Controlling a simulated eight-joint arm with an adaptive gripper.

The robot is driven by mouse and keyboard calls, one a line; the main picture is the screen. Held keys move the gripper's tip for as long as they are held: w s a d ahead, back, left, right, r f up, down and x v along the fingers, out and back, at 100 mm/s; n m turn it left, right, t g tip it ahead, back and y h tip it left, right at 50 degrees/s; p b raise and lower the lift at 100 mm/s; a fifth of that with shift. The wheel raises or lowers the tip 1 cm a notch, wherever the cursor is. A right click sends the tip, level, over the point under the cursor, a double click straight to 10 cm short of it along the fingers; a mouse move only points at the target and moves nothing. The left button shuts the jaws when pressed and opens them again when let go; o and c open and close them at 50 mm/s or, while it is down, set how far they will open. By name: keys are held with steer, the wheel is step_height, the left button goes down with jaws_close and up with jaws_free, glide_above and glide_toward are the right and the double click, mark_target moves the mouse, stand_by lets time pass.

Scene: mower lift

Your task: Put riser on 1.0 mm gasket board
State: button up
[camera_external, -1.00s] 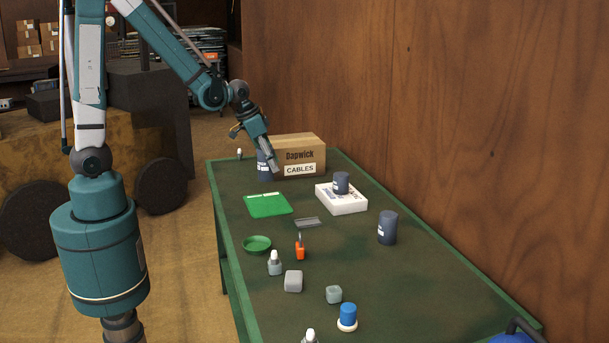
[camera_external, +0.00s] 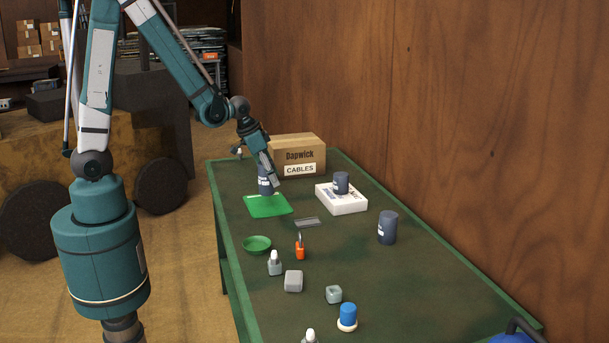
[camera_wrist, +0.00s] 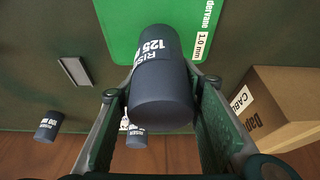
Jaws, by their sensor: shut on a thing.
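The dark blue-grey riser (camera_external: 264,183), with white lettering reading 125, is in my gripper (camera_external: 268,176). In the wrist view the riser (camera_wrist: 160,98) sits between the two fingers of my gripper (camera_wrist: 165,84), which are shut on it. The green gasket board (camera_external: 270,208) lies flat on the table; its 1.0 mm label shows in the wrist view on the board (camera_wrist: 150,22). In the external view the riser's lower end is at the board's back edge. I cannot tell whether it touches the board.
A cardboard CABLES box (camera_external: 302,158) stands close behind to the right. A grey tray (camera_external: 307,222), green bowl (camera_external: 257,244) and several small items lie nearer the camera.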

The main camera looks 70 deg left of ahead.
mark_target(259, 163)
steer(key=shift+f+b, duration=0.45)
steer(key=shift+f, duration=1.6)
steer(key=shift+f, duration=0.2)
steer(key=o, duration=1.1)
steer(key=shift+r, duration=0.25)
steer(key=shift+p+v, duration=1.2)
steer(key=shift+v, duration=4.75)
